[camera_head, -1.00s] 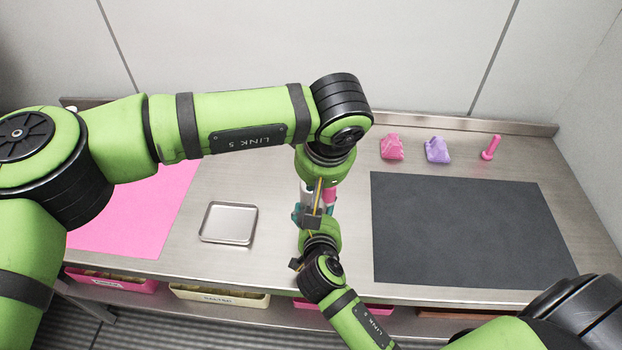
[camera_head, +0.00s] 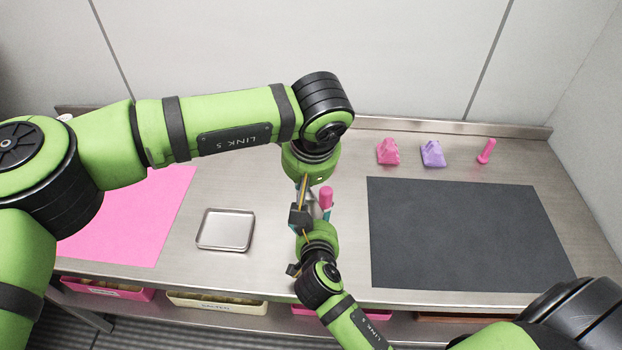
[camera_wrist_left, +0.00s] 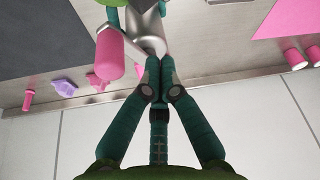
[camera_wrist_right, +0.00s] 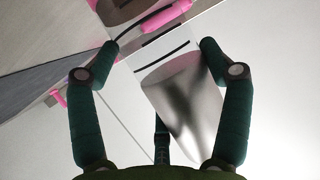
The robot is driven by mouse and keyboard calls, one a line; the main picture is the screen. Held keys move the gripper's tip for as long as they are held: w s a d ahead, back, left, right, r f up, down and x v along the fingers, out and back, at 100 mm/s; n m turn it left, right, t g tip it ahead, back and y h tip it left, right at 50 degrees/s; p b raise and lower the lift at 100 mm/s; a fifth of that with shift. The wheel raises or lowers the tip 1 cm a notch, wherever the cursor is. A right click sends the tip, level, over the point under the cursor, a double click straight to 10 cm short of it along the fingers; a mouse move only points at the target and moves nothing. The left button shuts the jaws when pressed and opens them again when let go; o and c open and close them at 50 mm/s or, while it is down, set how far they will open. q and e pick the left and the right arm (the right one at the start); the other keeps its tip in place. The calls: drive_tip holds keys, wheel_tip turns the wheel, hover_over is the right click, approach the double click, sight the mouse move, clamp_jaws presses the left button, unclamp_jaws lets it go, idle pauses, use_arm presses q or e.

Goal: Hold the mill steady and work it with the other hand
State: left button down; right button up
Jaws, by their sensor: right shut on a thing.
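The mill has a silver body (camera_wrist_right: 180,105) and a pink handle (camera_head: 326,197). In the right wrist view the body stands between the two teal fingers of my right gripper (camera_wrist_right: 158,52), which is shut on it. The left wrist view shows the pink handle (camera_wrist_left: 110,54) and part of the silver body (camera_wrist_left: 146,28). My left gripper (camera_wrist_left: 160,66) has its fingertips together beside the handle, with nothing seen between them.
A metal tray (camera_head: 225,230) lies left of the mill, with a pink mat (camera_head: 130,225) beyond it. A dark mat (camera_head: 465,235) lies to the right. Behind it stand a pink block (camera_head: 388,151), a purple block (camera_head: 432,153) and a pink peg (camera_head: 486,151). Bins (camera_head: 218,303) sit below the counter.

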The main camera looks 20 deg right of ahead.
drive_tip(key=shift+f, duration=0.15)
drive_tip(key=shift+s, duration=0.1)
use_arm(q)
wheel_tip(320, 180, up, 10)
drive_tip(key=shift+s+d+f, duration=0.15)
drive_tip(key=shift+d+f, duration=0.1)
